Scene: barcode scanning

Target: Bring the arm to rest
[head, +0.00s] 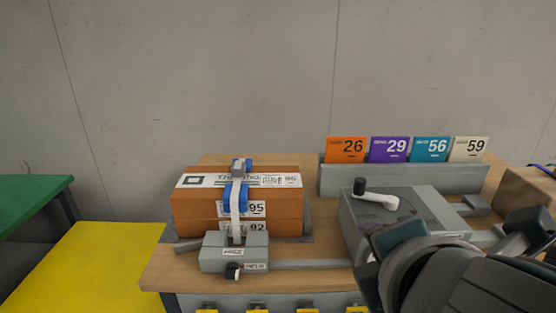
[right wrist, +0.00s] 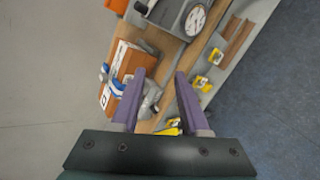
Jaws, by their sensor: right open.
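My right arm (head: 450,265) comes in at the lower right of the head view, in front of the grey machine; its fingers cannot be made out there. In the right wrist view my right gripper (right wrist: 160,76) has two purple fingers spread apart with nothing held between them. The bench and the orange-brown box (right wrist: 128,62) lie beyond the fingertips. My left gripper is in neither view.
The box (head: 240,205), with a blue-and-white strap, stands on the wooden bench (head: 160,270) behind a grey clamp-like block (head: 235,253). A grey machine (head: 400,220) with a crank stands right. Numbered cards (head: 388,149) line the back. A yellow surface (head: 85,260) lies left.

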